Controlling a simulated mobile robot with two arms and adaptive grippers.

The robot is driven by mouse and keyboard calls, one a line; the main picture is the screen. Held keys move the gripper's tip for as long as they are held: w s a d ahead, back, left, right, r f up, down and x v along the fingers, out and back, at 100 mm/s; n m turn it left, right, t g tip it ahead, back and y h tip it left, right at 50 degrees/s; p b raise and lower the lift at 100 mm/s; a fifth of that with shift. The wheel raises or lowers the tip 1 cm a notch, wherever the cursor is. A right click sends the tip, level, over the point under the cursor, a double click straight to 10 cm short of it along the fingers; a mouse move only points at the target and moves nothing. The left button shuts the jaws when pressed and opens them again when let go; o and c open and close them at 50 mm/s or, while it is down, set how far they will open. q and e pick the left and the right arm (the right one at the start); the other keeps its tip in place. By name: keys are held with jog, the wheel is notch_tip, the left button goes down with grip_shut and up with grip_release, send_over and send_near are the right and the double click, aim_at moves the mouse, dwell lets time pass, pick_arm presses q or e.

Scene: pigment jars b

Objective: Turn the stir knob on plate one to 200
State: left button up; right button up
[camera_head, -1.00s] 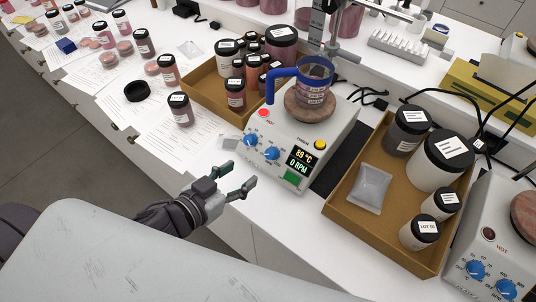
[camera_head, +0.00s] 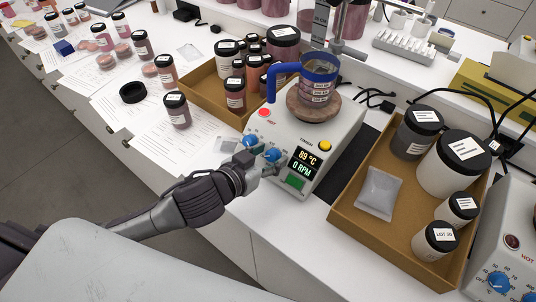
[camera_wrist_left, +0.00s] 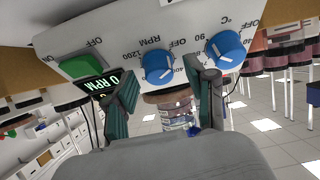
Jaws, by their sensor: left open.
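Plate one is the white hot plate (camera_head: 331,140) in the middle of the head view. Its display (camera_head: 302,162) shows 0 RPM and a temperature that looks like 89 °C. Two blue knobs are on its front face. The stir knob (camera_head: 273,154), marked RPM, is the one nearer the display; it also shows in the left wrist view (camera_wrist_left: 158,67). My left gripper (camera_head: 262,163) is open in front of it. In the wrist view its fingers flank the stir knob from below, with gaps visible. The right gripper is out of view.
The temperature knob (camera_head: 250,140) is close beside the left gripper. A blue-handled beaker (camera_head: 318,80) stands on the plate's round top. Cardboard trays (camera_head: 345,213) of jars flank the plate. A second hot plate (camera_head: 510,225) is at the right edge.

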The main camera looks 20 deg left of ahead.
pick_arm(q)
grip_shut()
dwell(0.3)
jog(key=m+h+p, duration=0.1)
jog(key=m+p, duration=0.1)
jog(key=shift+r+m+p, duration=0.2)
jog(key=shift+m+p, duration=0.1)
jog(key=shift+m, duration=0.1)
jog(key=m+g+p, duration=0.1)
jog(key=m+p, duration=0.1)
jog(key=shift+a+r+m+h+p, duration=0.1)
jog(key=shift+m+h+p, duration=0.2)
jog(key=shift+h+p, duration=0.1)
jog(key=m+p, duration=0.2)
jog(key=m, duration=0.1)
jog(key=shift+w+g+h+p, duration=0.1)
jog(key=shift+g+h+p, duration=0.2)
jog(key=shift+h+p, duration=0.1)
jog(key=shift+f+m+g+p, duration=0.2)
jog(key=shift+m+g+p, duration=0.1)
jog(key=shift+m+p, duration=0.25)
